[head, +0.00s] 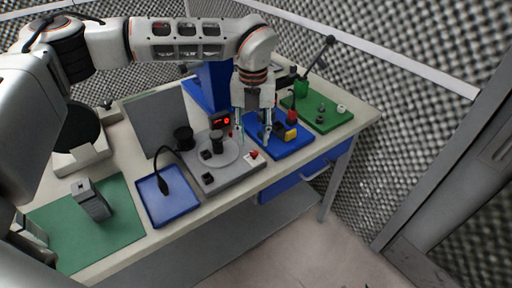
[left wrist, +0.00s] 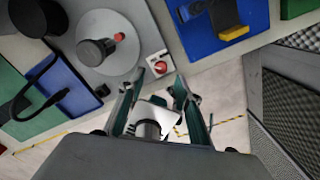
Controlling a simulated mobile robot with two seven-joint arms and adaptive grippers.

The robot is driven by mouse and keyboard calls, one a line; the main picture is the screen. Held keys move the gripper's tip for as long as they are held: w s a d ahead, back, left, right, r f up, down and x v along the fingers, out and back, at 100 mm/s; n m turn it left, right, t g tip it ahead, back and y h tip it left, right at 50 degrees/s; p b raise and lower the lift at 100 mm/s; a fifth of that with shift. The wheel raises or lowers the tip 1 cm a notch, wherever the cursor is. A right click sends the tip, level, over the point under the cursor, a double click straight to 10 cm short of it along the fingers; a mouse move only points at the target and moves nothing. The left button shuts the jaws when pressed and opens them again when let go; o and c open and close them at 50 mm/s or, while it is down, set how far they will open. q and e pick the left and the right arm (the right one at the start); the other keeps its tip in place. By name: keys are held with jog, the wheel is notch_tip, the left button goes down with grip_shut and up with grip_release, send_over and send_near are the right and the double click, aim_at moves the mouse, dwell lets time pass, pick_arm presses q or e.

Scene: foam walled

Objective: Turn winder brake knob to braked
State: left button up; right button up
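The winder (head: 236,174) is a grey box on the bench with a round grey disc (head: 231,156) and a black post on top. At its right front corner a small red knob (head: 253,154) sits on a white plate; the red knob also shows in the left wrist view (left wrist: 161,67), just ahead of the fingertips. Its marking is too small to read. My left gripper (head: 253,133) hangs over the winder's right side, fingers spread; in the left wrist view the gripper (left wrist: 160,82) is open and empty, not touching the knob. My right gripper is not in view.
A blue tray (head: 187,212) with a black cord stands left of the winder. A blue board (head: 290,149) with a yellow-tipped fixture and a green board (head: 333,122) lie to the right. A red display (head: 221,121) stands behind. Floor is clear in front.

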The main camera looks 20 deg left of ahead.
aim_at(254, 152)
pick_arm(q)
jog(key=shift+f, duration=2.7)
grip_shut()
